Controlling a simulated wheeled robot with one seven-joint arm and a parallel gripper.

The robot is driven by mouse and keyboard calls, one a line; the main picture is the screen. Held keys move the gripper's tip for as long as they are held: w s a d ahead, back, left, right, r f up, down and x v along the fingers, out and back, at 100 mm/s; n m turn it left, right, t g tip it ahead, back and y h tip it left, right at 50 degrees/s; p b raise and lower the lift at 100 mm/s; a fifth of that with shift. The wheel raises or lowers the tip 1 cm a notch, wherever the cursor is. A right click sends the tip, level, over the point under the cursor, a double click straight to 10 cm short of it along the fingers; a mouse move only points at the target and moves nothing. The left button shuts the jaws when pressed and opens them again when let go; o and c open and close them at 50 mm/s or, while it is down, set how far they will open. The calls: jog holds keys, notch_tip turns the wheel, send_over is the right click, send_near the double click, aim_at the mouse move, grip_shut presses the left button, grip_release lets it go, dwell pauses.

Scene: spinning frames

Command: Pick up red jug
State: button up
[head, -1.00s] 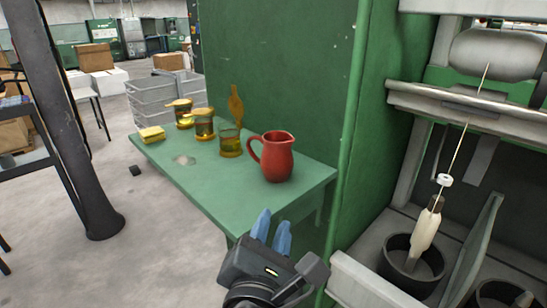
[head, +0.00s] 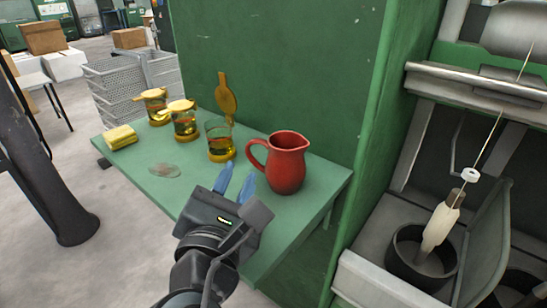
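The red jug (head: 288,166) stands upright near the right end of the green table (head: 165,190). Its handle points left and its spout right. My gripper (head: 235,181) is over the table's front part, to the left of the jug and nearer to me. Its two blue fingers are apart with a gap between them and nothing held. The fingers point up the picture, toward the handle side, and look clear of the jug. How far the fingertips are from the handle is hard to tell.
Amber glass jars (head: 219,141) with yellow lids, one lid raised, stand behind and left of the jug. A yellow sponge (head: 120,137) lies at the far left. A green wall (head: 290,60) rises behind the table. A machine with a dark pot (head: 418,258) is at right.

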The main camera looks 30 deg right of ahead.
aim_at(250, 146)
jog(key=x, duration=0.3)
jog(key=p+x, duration=0.1)
jog(key=x, duration=0.3)
jog(key=shift+d+r, duration=0.15)
jog(key=shift+r, duration=0.1)
jog(key=shift+c, duration=0.3)
grip_shut()
